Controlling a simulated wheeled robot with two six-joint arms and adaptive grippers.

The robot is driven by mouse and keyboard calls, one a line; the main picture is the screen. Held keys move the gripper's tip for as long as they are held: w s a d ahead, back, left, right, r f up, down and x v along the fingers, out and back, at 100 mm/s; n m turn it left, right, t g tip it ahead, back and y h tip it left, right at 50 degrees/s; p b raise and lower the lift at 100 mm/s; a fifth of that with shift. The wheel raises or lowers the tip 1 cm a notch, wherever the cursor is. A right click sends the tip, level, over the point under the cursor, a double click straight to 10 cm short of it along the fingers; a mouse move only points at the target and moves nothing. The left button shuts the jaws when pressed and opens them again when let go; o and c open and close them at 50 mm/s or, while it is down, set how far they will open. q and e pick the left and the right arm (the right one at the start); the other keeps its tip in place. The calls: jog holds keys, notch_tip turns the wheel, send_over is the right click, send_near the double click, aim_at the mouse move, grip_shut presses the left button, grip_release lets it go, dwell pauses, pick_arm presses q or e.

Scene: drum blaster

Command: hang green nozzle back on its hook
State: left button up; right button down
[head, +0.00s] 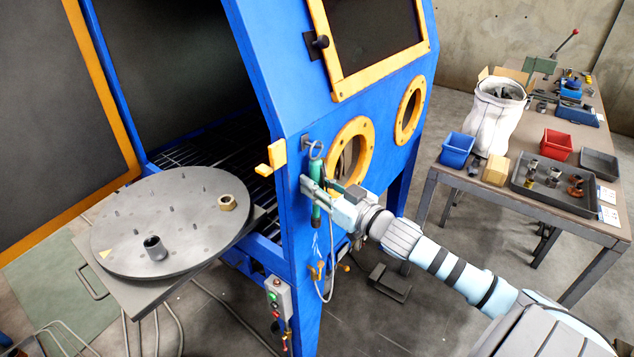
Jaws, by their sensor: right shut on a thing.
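The green nozzle (315,172) is upright against the blue cabinet's front post, with a hose running down from its lower end. A grey hook (316,146) is on the post right at the nozzle's top; I cannot tell whether the nozzle hangs on it. My right gripper (312,190) is shut on the green nozzle, its fingers around the nozzle's body. The arm comes in from the lower right. My left gripper is not in view.
The blue blast cabinet (292,95) has its door (50,110) open at left. A round turntable (180,215) holds two small parts. A control box (279,300) sits low on the post. A workbench (560,215) with bins and a tray stands at right.

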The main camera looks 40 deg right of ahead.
aim_at(318, 146)
dwell(0.4)
jog(key=c, duration=1.3)
grip_release()
jog(key=shift+r, duration=0.1)
notch_tip(318, 146, up, 10)
jog(key=shift+s, duration=0.1)
